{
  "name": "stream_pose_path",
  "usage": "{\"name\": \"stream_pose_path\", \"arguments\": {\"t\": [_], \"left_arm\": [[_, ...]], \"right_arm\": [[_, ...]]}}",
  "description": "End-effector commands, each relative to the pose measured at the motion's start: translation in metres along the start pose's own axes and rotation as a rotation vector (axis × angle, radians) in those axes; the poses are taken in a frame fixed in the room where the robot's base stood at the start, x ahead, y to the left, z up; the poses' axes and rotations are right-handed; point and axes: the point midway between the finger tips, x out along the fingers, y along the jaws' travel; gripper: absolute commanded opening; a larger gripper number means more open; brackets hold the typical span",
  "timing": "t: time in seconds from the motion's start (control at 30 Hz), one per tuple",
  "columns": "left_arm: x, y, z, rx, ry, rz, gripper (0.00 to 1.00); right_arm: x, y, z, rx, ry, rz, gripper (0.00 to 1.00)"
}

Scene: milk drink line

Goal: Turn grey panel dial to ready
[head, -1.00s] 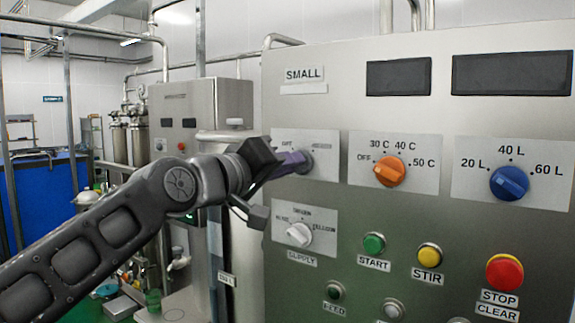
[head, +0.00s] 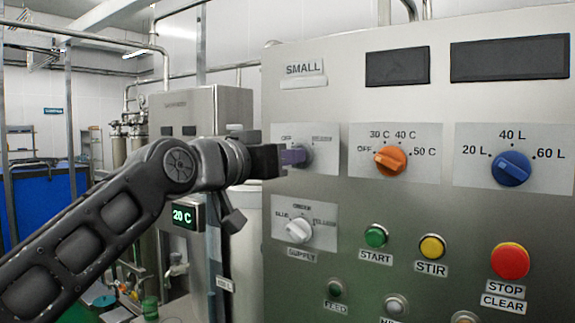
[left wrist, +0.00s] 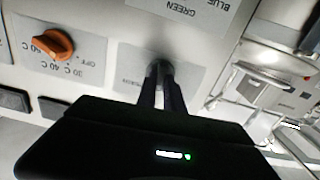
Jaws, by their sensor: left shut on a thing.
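The grey dial (head: 306,155) sits on a light plate at the upper left of the steel panel. The plate's left mark reads OFF; its right label is too blurred to read. My left gripper (head: 296,156) comes in from the left and is shut on the dial. Its purple-tinted fingers cover much of the knob, so the pointer's direction cannot be told. In the left wrist view, both fingers (left wrist: 160,80) reach to the dial (left wrist: 156,67), which is partly hidden between their tips. My right gripper is not in view.
An orange temperature dial (head: 390,161) and a blue litre dial (head: 511,168) are to the right. A white supply dial (head: 299,230) is just below. START (head: 375,236), STIR (head: 432,247) and STOP (head: 510,261) buttons are lower right. A steel cabinet (head: 220,112) stands behind my arm.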

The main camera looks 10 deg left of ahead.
Motion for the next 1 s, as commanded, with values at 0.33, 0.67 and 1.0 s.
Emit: {"name": "stream_pose_path", "arguments": {"t": [0.33, 0.67, 1.0], "left_arm": [[0.0, 0.0, 0.002, 0.329, -0.001, -0.001, 0.0], [0.0, 0.001, 0.002, 0.628, -0.002, 0.0, 0.0], [0.0, 0.002, 0.002, 0.824, -0.002, 0.0, 0.0]], "right_arm": [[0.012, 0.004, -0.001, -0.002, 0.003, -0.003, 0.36], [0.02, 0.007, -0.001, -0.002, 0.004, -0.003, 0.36], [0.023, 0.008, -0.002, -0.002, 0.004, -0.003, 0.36]]}}
